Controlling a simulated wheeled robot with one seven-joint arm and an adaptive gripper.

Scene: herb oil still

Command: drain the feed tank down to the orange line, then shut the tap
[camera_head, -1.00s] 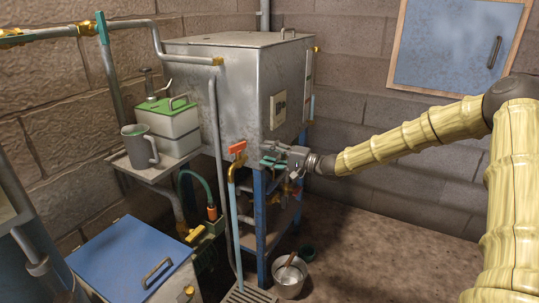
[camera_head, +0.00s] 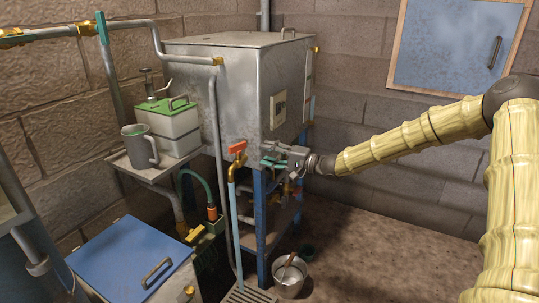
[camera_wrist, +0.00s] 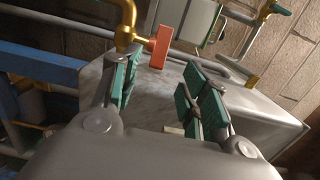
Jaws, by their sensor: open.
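The feed tank (camera_head: 235,95) is a large grey metal box on a blue stand. Its brass tap (camera_head: 232,172) has an orange handle (camera_head: 237,147), which also shows in the wrist view (camera_wrist: 160,47). A pale blue column (camera_head: 234,215), which looks like running liquid, drops from the spout towards the floor grate. A narrow gauge strip (camera_head: 308,75) is on the tank's right side; I cannot make out an orange line. My gripper (camera_head: 270,161) is open and empty, right of the handle. In the wrist view its green-padded fingers (camera_wrist: 160,88) stand apart, with the handle beyond them.
A metal bucket (camera_head: 289,276) stands on the floor by the grate (camera_head: 248,294). A blue-lidded box (camera_head: 130,255) is at front left. A shelf (camera_head: 150,172) holds a mug (camera_head: 139,147) and a green-topped container (camera_head: 170,125). The floor at right is clear.

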